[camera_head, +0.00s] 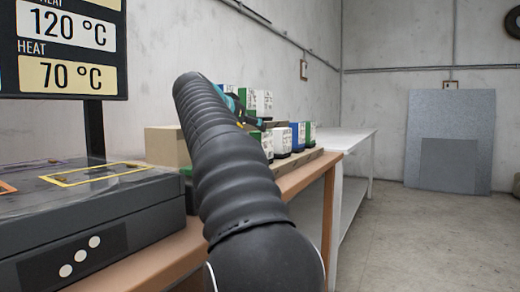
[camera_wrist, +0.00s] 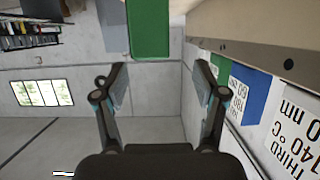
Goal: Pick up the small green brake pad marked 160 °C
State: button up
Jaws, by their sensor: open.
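In the head view several small blocks with white labels stand in two levels: upper green-sided blocks (camera_head: 267,103) and a lower row with a green one (camera_head: 310,132) at its right end. Their markings are too small to read here. In the wrist view a plain green block face (camera_wrist: 148,28) is at the top, beyond my open fingers. A label reading 140 °C (camera_wrist: 295,135) is at right, beside a blue block (camera_wrist: 248,95). I cannot make out a 160 °C mark. My gripper (camera_wrist: 160,82) is open and empty; my arm mostly hides it in the head view.
A dark grey box (camera_head: 90,215) with buttons is at the left on the brown bench (camera_head: 295,182), below a temperature sign (camera_head: 65,45). A beige block (camera_head: 166,146) stands behind my arm. A white table (camera_head: 345,138) lies beyond. The floor at right is clear.

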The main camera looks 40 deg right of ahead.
aim_at(265, 134)
jog(key=x, duration=0.3)
jog(key=shift+d, duration=0.25)
jog(key=shift+d+f, duration=0.25)
jog(key=shift+d, duration=0.25)
jog(key=x, duration=0.4)
jog(key=shift+s+d, duration=0.1)
jog(key=shift+d, duration=0.1)
grip_shut()
jog(key=shift+r, duration=0.1)
